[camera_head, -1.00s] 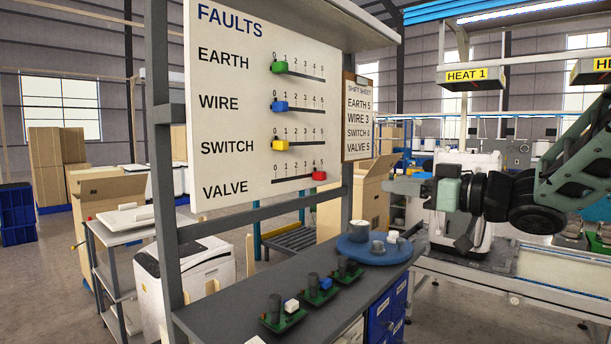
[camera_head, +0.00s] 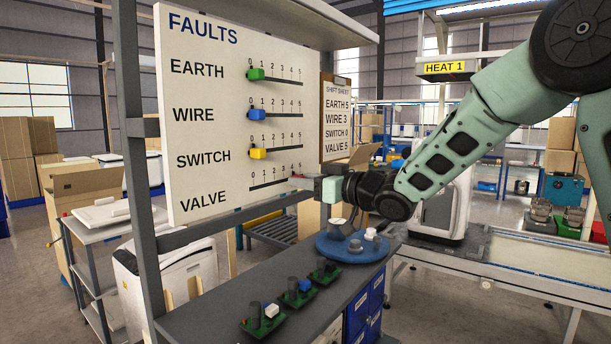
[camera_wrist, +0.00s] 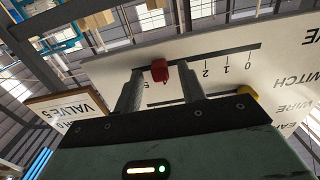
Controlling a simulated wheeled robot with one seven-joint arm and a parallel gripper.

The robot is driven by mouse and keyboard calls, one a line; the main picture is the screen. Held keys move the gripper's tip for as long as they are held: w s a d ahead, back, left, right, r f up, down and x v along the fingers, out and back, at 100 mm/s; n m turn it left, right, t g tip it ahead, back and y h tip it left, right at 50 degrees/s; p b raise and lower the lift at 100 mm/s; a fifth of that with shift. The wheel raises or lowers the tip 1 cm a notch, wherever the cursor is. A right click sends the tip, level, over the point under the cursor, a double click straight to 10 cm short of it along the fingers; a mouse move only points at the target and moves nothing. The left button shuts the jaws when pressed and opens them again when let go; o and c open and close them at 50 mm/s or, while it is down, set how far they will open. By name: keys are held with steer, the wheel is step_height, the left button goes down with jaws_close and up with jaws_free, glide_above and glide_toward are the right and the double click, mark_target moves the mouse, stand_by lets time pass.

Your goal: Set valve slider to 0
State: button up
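The white FAULTS board (camera_head: 210,130) carries four labelled sliders on scales from 0 to 5. The red valve slider (camera_wrist: 159,70) sits on the lowest track, at the 5 end. In the head view it is mostly hidden by my gripper (camera_head: 304,182). In the wrist view my gripper (camera_wrist: 160,88) is open, with its two fingers apart and the red slider between their tips, nearer the left finger. I cannot tell whether a finger touches it. The green earth slider (camera_head: 255,74), blue wire slider (camera_head: 257,114) and yellow switch slider (camera_head: 258,153) are at 0.
A shift sheet clipboard (camera_head: 337,118) hangs right of the board, reading VALVE 5. A grey bench (camera_head: 225,318) below holds several green circuit boards and a blue round tray (camera_head: 325,250). A dark post (camera_head: 140,150) stands left of the board. The space before the valve track is clear.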

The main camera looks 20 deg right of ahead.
mark_target(251, 188)
steer(key=shift+w+a, duration=0.2)
steer(key=shift+w, duration=0.05)
jaws_close()
steer(key=s+a+b, duration=0.2)
steer(key=a, duration=0.1)
steer(key=s+a+b, duration=0.2)
steer(key=s+a, duration=0.1)
steer(key=s+a+b, duration=0.2)
steer(key=a, duration=0.2)
steer(key=shift+s, duration=0.15)
jaws_free()
steer(key=shift+s+a, duration=0.15)
